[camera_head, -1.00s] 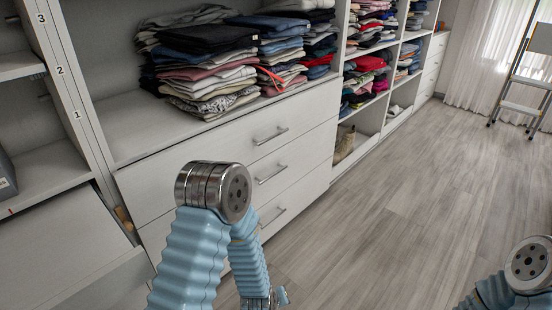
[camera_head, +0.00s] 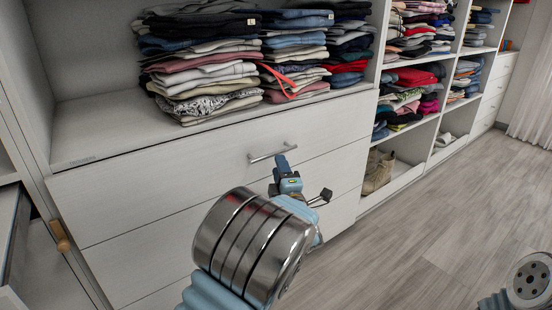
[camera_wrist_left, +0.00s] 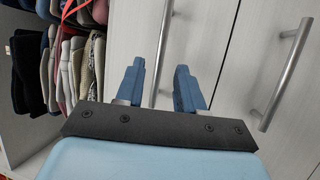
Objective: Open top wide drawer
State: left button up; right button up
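The top wide drawer (camera_head: 150,180) is a white front under the open clothes shelf, and it looks closed. Its metal bar handle (camera_head: 262,156) also shows in the left wrist view (camera_wrist_left: 166,25). My left gripper (camera_head: 281,162) is at the right part of this handle in the head view. In the left wrist view, its two blue fingers (camera_wrist_left: 160,66) are apart, with the handle bar lined up between them. I cannot tell whether they touch it. My left arm hides part of the lower drawers. My right gripper is out of view.
Below is a second drawer, whose handle (camera_wrist_left: 285,75) shows in the left wrist view. Folded clothes (camera_head: 205,65) are stacked on the shelf above. Shoes (camera_head: 379,170) sit in a cubby to the right. The wooden floor (camera_head: 420,240) is clear.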

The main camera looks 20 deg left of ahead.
pick_arm(q)
jog(key=x, duration=0.5)
jog(key=shift+c, duration=0.2)
grip_shut()
